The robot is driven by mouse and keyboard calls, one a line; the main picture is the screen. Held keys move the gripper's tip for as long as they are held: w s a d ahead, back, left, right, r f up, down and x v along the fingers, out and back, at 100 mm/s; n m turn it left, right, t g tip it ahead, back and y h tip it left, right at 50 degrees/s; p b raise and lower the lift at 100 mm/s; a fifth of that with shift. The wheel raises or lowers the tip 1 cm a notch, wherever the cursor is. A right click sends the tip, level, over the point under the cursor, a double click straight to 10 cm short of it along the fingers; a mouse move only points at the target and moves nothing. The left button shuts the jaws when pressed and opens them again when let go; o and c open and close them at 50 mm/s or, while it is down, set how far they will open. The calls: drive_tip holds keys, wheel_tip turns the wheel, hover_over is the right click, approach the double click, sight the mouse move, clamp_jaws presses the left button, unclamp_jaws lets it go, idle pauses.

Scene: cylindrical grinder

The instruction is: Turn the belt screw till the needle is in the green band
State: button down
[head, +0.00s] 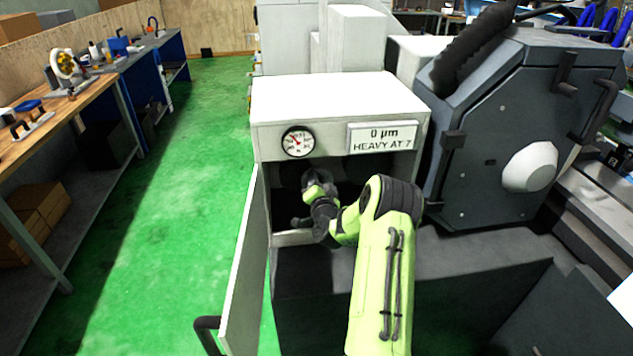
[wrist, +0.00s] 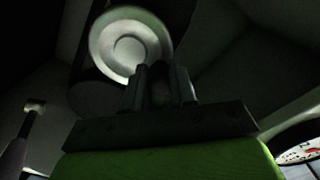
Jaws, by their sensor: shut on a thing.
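My gripper (wrist: 160,75) is shut on a dark rounded piece (wrist: 161,94), which I take to be the belt screw; the dim light hides its detail. In the head view my arm reaches into the open cabinet, and its own wrist hides the fingertips and the screw. The round gauge (head: 298,141) is on the cabinet front at upper left, with a red needle tilted to the upper left. Its green band is too small to make out. The gauge also shows partly at the lower right of the wrist view (wrist: 300,154).
A pale round pulley (wrist: 130,45) lies just beyond the fingers. The cabinet door (head: 243,275) stands open on the left. A sign (head: 382,137) reads "0 µm HEAVY AT 7". A pale-tipped rod (wrist: 33,107) stands at left in the wrist view. Green floor is clear left of the door.

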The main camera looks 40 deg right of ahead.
drive_tip(key=c, duration=0.9)
unclamp_jaws()
drive_tip(key=shift+s, duration=0.1)
drive_tip(key=b+v, duration=1.3)
drive_tip(key=v, duration=0.2)
drive_tip(key=shift+s+a, duration=0.2)
drive_tip(key=shift+a, duration=0.1)
